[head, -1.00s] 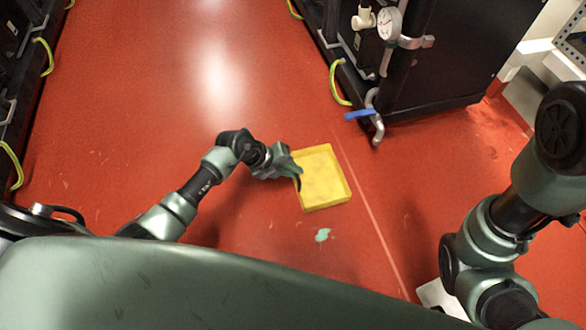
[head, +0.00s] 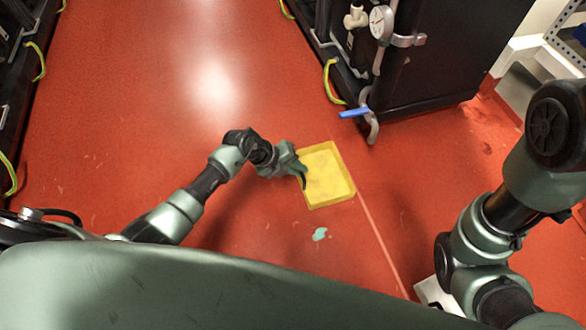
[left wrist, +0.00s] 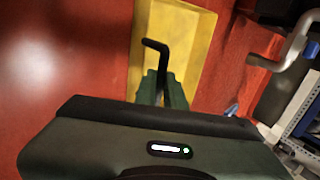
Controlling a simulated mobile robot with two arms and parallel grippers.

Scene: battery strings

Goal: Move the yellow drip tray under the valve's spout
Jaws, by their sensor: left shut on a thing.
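The yellow drip tray (head: 328,178) is a shallow square tray at floor level in the head view, right of my left gripper (head: 298,172). It also shows in the left wrist view (left wrist: 190,50). The valve's spout (head: 373,130) is a grey bent pipe with a blue lever handle (head: 354,113), low on the black cabinet's corner. The tray lies nearer to me and left of the spout, not beneath it. My right gripper is out of view.
The black cabinet (head: 435,60) carries a round gauge (head: 381,22) above the spout. The floor between tray and spout is clear.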

